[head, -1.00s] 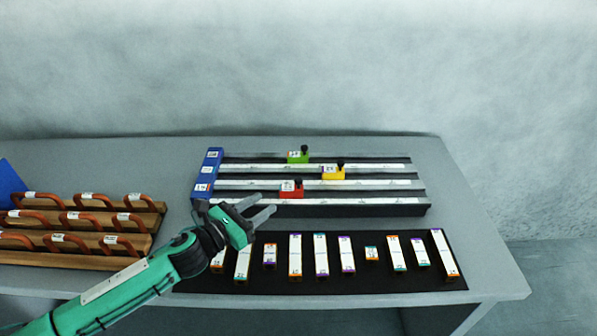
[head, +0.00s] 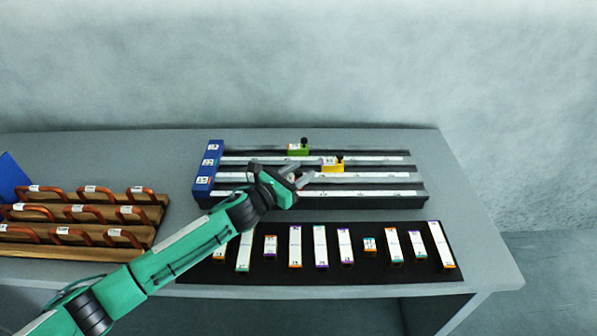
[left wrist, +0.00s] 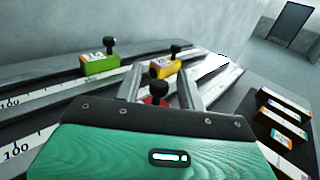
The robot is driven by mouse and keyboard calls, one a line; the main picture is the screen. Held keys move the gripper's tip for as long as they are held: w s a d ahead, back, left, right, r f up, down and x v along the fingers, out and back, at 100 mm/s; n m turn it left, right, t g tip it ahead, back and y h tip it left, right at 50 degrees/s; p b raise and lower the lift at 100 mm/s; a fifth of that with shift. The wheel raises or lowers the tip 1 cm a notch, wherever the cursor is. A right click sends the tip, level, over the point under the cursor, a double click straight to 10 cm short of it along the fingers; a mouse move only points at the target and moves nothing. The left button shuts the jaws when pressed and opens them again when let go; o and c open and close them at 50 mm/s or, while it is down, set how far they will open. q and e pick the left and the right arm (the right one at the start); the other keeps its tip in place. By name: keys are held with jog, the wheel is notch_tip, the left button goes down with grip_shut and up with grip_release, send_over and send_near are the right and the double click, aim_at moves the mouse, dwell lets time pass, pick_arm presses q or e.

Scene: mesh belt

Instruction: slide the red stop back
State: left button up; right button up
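The red stop (left wrist: 153,101) with its black knob shows in the left wrist view, low between my left gripper's two fingers. In the head view it is hidden behind that gripper. My left gripper (head: 299,172) is over the front part of the rail rack (head: 400,204). Its fingers (left wrist: 159,82) are apart, with a gap showing on either side of the knob; I cannot tell whether either touches the stop. The green stop (head: 299,151) is on the back rail and the yellow stop (head: 333,166) on the middle one. My right gripper is not in view.
A blue end block (head: 208,170) closes the rack's left end. A black mat (head: 330,272) with several labelled blocks lies in front. Wooden racks with orange handles (head: 75,215) stand at the left. Bare table lies right of the rack.

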pick_arm(q)
grip_shut()
jog(key=d+b, duration=0.1)
jog(key=d, duration=1)
jog(key=shift+s+d, duration=0.1)
jog(key=shift+d, duration=0.25)
jog(key=shift+d+r, duration=0.1)
jog(key=shift+d, duration=0.05)
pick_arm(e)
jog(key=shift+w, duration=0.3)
pick_arm(q)
jog(key=shift+c, duration=1.8)
grip_release()
jog(key=o, duration=0.4)
jog(key=shift+d, duration=0.15)
jog(key=shift+c, duration=0.2)
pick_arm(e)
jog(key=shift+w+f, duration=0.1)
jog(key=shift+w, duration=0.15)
